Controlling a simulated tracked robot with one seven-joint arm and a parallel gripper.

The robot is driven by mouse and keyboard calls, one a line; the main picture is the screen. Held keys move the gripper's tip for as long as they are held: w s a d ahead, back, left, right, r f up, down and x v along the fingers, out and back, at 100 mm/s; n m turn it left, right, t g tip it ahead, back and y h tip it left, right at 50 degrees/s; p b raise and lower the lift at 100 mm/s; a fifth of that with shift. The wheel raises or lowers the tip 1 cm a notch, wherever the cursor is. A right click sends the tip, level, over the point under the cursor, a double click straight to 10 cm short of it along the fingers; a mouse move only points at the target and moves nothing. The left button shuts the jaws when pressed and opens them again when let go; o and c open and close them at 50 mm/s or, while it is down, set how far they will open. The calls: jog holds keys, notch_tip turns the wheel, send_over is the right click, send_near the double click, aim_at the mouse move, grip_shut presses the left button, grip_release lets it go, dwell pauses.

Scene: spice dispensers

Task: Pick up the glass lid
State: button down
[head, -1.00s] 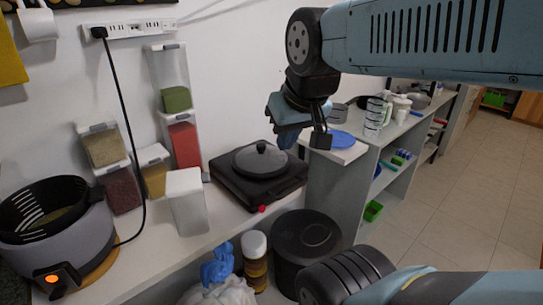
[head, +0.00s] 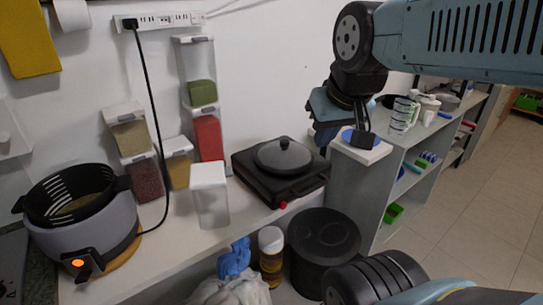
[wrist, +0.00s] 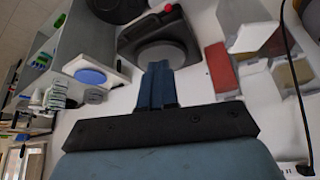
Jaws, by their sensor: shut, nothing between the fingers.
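A dark round lid with a knob (head: 283,155) sits on the black hot plate (head: 272,188) on the counter. In the wrist view the round lid (wrist: 161,55) shows as a grey disc beyond the fingertips. My gripper (head: 321,138) is in the air to the right of the lid in the head view, apart from it. Its two blue fingers (wrist: 158,68) are together with nothing between them. I cannot tell from the pictures whether the lid is glass.
Spice dispensers (head: 206,137) and a white-lidded container (head: 210,196) stand left of the hot plate. A fryer-like pot (head: 80,215) is at far left. A black bin (head: 323,246) stands below.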

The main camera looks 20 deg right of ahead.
jog(key=c, duration=1.8)
grip_release()
jog(key=shift+o, duration=0.8)
jog(key=shift+w+r, duration=0.1)
jog(key=shift+w, duration=0.1)
jog(key=o, duration=1.2)
jog(key=w+r+n+g, duration=0.1)
jog(key=w+n+g, duration=0.2)
jog(key=w, duration=1.1)
jog(key=shift+w+d+r, duration=0.15)
jog(key=shift+d+r, duration=0.1)
jog(key=shift+d, duration=0.1)
jog(key=o, duration=0.4)
jog(key=w+f+n+g, duration=0.1)
jog(key=w, duration=0.3)
jog(key=w+d+f+n, duration=0.1)
jog(key=w+f, duration=0.1)
jog(key=w, duration=0.2)
jog(key=w+f+n+g, duration=0.1)
jog(key=w+f, duration=0.1)
jog(key=w, duration=0.3)
jog(key=shift+w+d+g, duration=0.1)
jog(key=shift+d+g, duration=0.1)
jog(key=shift+g, duration=0.1)
send_over(284, 141)
notch_tip(284, 141, down, 8)
jog(key=shift+w+d+f, duration=0.1)
jog(key=shift+f, duration=2.85)
